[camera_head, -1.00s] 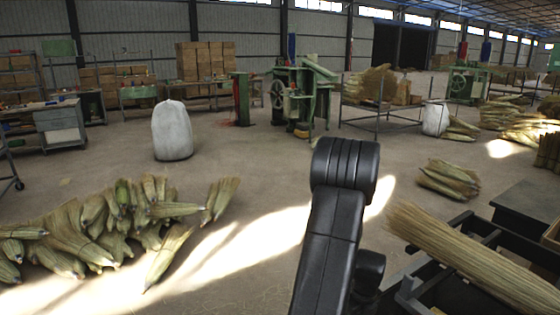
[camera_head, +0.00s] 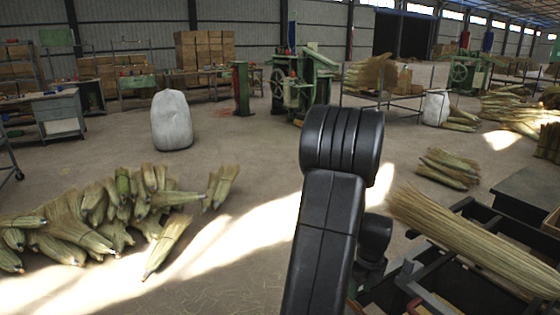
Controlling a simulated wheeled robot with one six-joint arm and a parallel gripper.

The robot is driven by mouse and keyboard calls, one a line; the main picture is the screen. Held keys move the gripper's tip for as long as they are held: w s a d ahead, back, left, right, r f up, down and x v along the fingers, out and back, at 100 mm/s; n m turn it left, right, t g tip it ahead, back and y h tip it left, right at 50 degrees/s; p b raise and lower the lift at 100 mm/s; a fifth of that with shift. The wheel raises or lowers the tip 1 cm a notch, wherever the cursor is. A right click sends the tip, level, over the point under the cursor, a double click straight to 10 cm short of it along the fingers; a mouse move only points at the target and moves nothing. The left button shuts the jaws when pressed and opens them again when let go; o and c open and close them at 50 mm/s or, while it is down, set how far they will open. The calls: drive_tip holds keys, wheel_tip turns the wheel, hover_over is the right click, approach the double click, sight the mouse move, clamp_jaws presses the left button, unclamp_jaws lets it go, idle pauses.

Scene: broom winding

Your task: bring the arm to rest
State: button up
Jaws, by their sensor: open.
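My black arm rises from the bottom middle of the head view, bent at a thick ribbed joint near the centre. My gripper is not in view; the lower arm and the picture's edge leave it unseen. A large bundle of straw (camera_head: 470,235) lies slanted across a dark metal frame (camera_head: 408,280) at the lower right, to the right of my arm.
Many straw bundles (camera_head: 75,240) lie on the floor at the left. A white sack (camera_head: 171,121) stands behind them. Green machines (camera_head: 300,85) stand at the back. A small pile of bundles (camera_head: 448,168) lies at the right.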

sight(356, 304)
wheel_tip(356, 304, down, 9)
drive_tip(key=shift+w+a+r, duration=0.1)
drive_tip(key=shift+w+a, duration=0.05)
drive_tip(key=shift+w+r, duration=0.1)
drive_tip(key=shift+r, duration=0.2)
wheel_tip(356, 304, up, 8)
drive_tip(key=p, duration=0.6)
drive_tip(key=shift+r, duration=0.25)
drive_tip(key=w+a+r+n+p, duration=0.2)
drive_tip(key=w+a+r+n, duration=0.4)
drive_tip(key=a+n, duration=0.4)
drive_tip(key=w+a+r+n+g+p, duration=0.1)
drive_tip(key=w+a+r+n, duration=0.6)
drive_tip(key=n, duration=0.7)
drive_tip(key=shift+w+a+r+n+p, duration=0.15)
drive_tip(key=shift+a+r+n+p, duration=0.2)
drive_tip(key=shift+a+r, duration=0.9)
drive_tip(key=shift+a+f, duration=0.2)
drive_tip(key=shift+f, duration=0.05)
